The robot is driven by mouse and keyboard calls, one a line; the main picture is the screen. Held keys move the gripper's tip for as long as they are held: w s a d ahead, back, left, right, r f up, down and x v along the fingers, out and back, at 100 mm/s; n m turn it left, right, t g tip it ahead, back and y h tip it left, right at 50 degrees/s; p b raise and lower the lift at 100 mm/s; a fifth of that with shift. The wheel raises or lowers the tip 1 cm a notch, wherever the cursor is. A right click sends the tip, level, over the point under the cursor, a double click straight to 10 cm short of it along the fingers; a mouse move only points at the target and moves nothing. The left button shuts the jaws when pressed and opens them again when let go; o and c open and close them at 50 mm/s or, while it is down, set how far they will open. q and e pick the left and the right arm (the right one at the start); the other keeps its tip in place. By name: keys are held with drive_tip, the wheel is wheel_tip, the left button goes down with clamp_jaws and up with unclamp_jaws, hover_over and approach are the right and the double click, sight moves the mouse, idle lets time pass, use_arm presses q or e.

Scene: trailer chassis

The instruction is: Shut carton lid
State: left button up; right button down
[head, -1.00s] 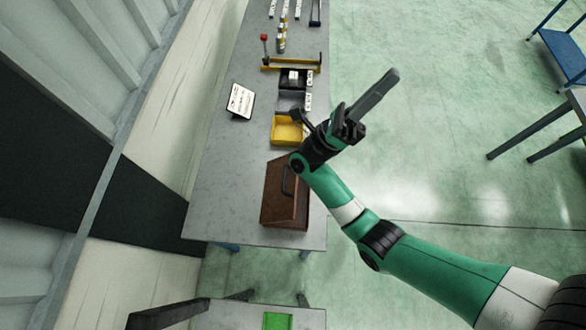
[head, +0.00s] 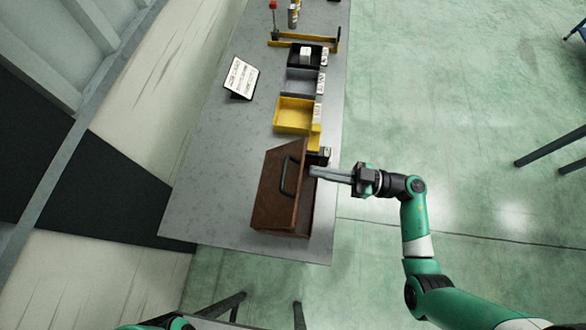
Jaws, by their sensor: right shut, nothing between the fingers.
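The carton is a brown box (head: 306,222) near the front right edge of the grey table. Its brown lid (head: 272,203), with a dark handle, looks tilted, and a narrow part of the box shows along its right side. How far the lid stands open is hard to tell. My right gripper (head: 314,172) comes in from the right with its fingers shut and empty. Its tips are at the upper right edge of the lid; I cannot tell whether they touch it. My left gripper is not in view.
A yellow bin (head: 294,115) stands just behind the box, with a grey bin (head: 301,82) and a black bin (head: 306,56) beyond. A white sign (head: 241,78) stands at the left. The table (head: 205,200) is bare left of the box.

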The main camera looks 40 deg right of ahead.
drive_tip(key=r, duration=0.1)
hover_over(290, 180)
drive_tip(key=x, duration=0.2)
drive_tip(key=f+b, duration=0.1)
drive_tip(key=s+d+f+b, duration=0.1)
drive_tip(key=f, duration=0.1)
drive_tip(key=shift+s+d, duration=0.1)
drive_tip(key=shift+s, duration=0.05)
drive_tip(key=shift+d+f, duration=0.1)
drive_tip(key=shift+f, duration=0.1)
